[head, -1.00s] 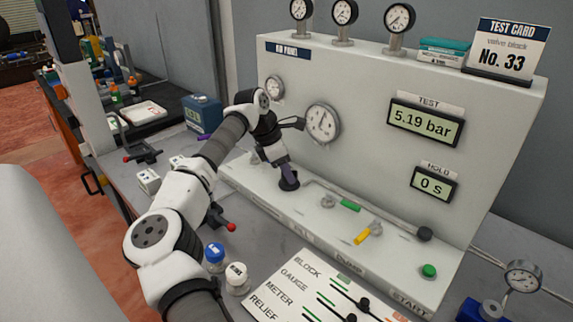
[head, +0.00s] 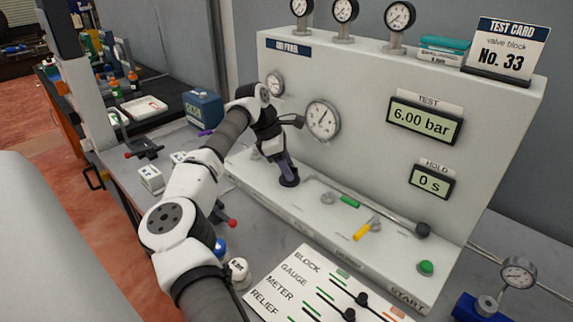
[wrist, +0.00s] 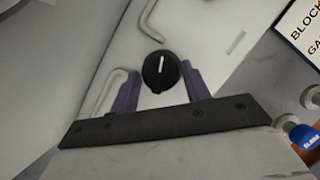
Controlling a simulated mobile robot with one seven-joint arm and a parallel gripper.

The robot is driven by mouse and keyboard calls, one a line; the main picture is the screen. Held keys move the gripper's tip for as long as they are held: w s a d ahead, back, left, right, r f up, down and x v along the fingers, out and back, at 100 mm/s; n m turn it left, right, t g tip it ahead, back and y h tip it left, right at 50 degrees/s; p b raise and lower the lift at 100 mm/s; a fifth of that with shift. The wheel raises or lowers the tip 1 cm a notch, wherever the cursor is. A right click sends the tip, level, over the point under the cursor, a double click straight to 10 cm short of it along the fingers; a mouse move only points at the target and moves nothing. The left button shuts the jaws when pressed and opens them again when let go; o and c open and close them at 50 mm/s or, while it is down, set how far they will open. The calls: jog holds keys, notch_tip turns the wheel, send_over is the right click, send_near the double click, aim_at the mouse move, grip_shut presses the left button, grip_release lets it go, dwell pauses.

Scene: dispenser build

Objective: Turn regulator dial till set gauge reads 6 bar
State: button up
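The regulator dial is a round black knob with a white mark. It sits on the panel's sloped front in the head view (head: 289,181) and between my fingertips in the wrist view (wrist: 161,70). My gripper (head: 285,170) reaches down to it. The white mark points nearly straight up in the wrist view. The large round gauge (head: 322,120) has a needle, its numbers too small to read. The TEST display (head: 424,122) reads 6.00 bar.
The HOLD display (head: 432,181) reads 0 s. Green (head: 350,201) and yellow (head: 362,236) levers and a green START button (head: 426,267) lie right of the dial. A card with sliders (head: 305,285) and a white-capped bottle (head: 238,270) are in front.

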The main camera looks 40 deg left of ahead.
jog(key=shift+o, duration=1.3)
jog(key=b+v, duration=0.1)
jog(key=v, duration=1.3)
jog(key=shift+b, duration=0.4)
jog(key=shift+f, duration=0.15)
